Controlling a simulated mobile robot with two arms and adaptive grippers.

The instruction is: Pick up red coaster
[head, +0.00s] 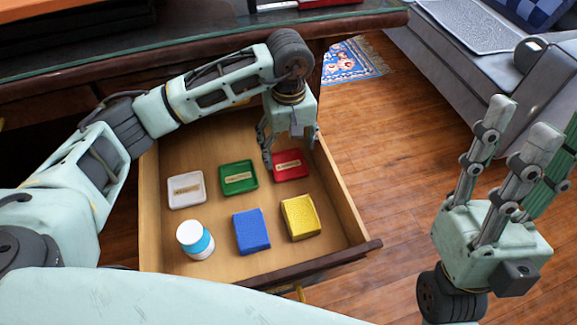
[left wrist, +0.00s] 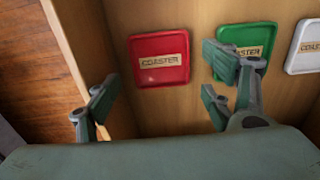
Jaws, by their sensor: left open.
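The red coaster (head: 292,172) lies flat at the back right of the open drawer. It is square with a raised rim and a tan label reading "COASTER". My left gripper (head: 292,152) points down just above it, open and empty, and hides part of its back edge. In the left wrist view the whole red coaster (left wrist: 159,75) shows ahead, between the open fingers (left wrist: 158,100) and apart from them. My right gripper (head: 520,145) is at the right, outside the drawer, with its fingers up and spread, empty.
In the drawer (head: 220,262), a green coaster (head: 238,188) and a white coaster (head: 186,203) lie left of the red one. In front are a white-and-blue bottle (head: 195,240), a blue block (head: 251,246) and a yellow block (head: 300,231). The drawer's right wall (head: 340,190) is close to the red coaster.

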